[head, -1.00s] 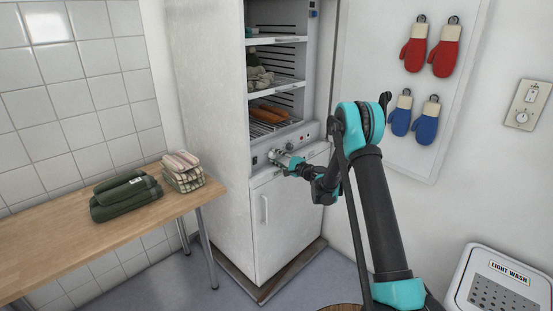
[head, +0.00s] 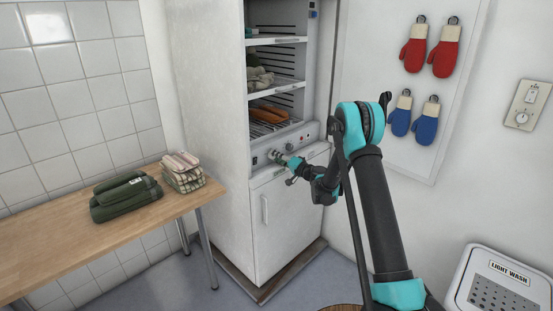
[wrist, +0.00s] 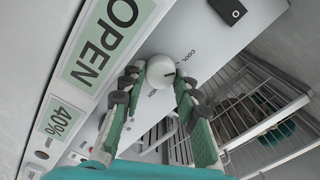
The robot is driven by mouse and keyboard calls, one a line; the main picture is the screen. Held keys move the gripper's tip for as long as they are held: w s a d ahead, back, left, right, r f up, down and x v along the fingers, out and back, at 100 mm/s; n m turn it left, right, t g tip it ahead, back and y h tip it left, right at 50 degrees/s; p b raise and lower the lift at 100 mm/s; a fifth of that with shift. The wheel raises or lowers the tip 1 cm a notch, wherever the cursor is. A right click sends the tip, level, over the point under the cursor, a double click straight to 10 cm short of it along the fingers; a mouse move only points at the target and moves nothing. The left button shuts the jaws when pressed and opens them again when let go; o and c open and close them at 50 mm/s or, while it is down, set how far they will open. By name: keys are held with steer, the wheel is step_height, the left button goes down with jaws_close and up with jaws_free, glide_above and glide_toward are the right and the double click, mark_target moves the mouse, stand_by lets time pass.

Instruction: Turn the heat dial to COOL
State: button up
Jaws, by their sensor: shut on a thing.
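The heat dial (wrist: 160,69) is a round white knob with a short dark mark, on the pale control panel of the white cabinet (head: 207,130). The printed word COOL (wrist: 189,56) is beside it, up and to the right in the wrist view; the mark on the knob points roughly toward that side. My gripper (wrist: 160,80) is shut on the dial, one green-padded finger on each side. In the head view my gripper (head: 277,155) is at the panel below the shelves and hides the dial.
Open wire shelves above the panel hold cloth and orange items (head: 268,114). A table (head: 50,247) with folded green and checked towels stands left. Red and blue mitts hang right. The panel also has OPEN (wrist: 110,35) and 40% labels and a black switch (wrist: 227,9).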

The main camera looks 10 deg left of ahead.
steer(key=shift+n, duration=0.3)
steer(key=o, duration=1.2)
steer(key=shift+c, duration=0.2)
steer(key=v, duration=0.8)
